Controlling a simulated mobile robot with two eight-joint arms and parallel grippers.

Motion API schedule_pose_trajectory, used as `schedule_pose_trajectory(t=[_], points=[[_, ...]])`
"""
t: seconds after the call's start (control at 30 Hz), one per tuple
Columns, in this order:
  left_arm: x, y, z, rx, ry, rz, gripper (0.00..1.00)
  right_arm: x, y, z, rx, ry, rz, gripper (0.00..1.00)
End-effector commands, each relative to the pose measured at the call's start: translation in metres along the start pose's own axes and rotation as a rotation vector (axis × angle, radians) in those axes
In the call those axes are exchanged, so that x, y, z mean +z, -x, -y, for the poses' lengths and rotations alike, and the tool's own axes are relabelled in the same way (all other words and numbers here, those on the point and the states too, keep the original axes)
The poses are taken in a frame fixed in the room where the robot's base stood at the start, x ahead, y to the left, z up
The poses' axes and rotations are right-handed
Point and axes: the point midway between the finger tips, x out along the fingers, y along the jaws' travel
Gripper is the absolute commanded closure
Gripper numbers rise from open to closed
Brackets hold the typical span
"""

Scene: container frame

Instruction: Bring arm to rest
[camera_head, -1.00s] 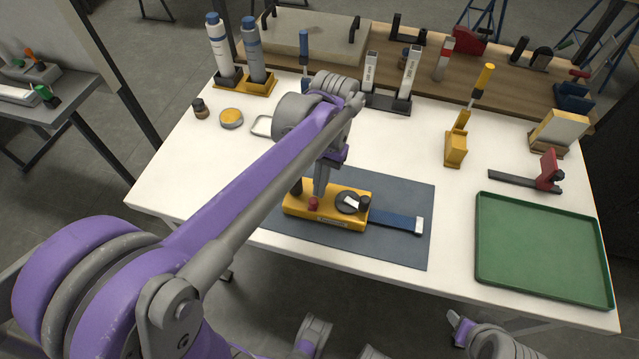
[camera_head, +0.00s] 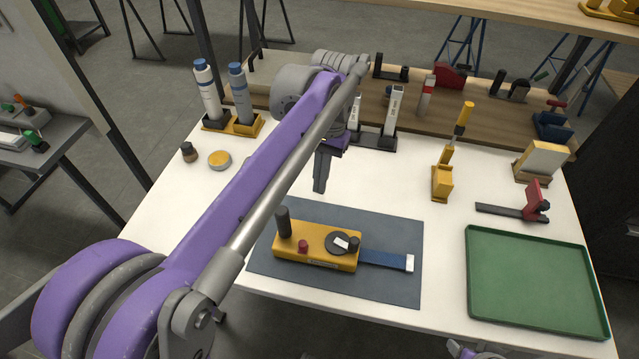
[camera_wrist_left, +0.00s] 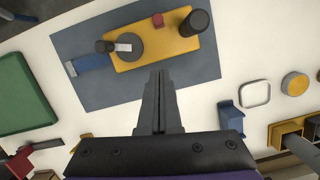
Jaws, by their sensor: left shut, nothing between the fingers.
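My left arm (camera_head: 250,190) reaches in from the lower left over the white table. Its left gripper (camera_head: 320,190) points down above the table, just behind the yellow fixture, with its fingers together and empty. The left wrist view shows the closed fingers (camera_wrist_left: 160,75) with the fixture (camera_wrist_left: 150,42) beyond them. The yellow fixture (camera_head: 318,258) lies on the grey mat (camera_head: 390,285), with a black post, a red knob, a dark disc and a blue strap (camera_head: 385,259). My right gripper does not show clearly; only a bit of purple and grey arm is at the bottom edge.
A green tray (camera_head: 535,328) lies at the right. A yellow-handled tool in a yellow stand (camera_head: 442,184) and a red clamp (camera_head: 537,203) stand behind it. Two bottles in a yellow holder (camera_head: 245,127) stand at the back left. A round tin (camera_head: 219,160) is nearby.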

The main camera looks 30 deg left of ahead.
Motion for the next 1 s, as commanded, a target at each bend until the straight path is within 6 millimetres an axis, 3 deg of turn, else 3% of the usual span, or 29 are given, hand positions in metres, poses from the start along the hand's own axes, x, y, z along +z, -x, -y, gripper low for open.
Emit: schedule_pose_trajectory(t=[0.47,0.67,1.0], points=[[0.006,-0.001,-0.001,-0.001,-0.002,-0.025,1.0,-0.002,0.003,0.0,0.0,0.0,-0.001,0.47],[0.039,-0.015,-0.009,-0.005,-0.016,-0.203,1.0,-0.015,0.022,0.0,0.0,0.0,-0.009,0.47],[0.097,-0.069,-0.021,0.0,-0.043,-0.594,1.0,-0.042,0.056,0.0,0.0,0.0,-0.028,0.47]])
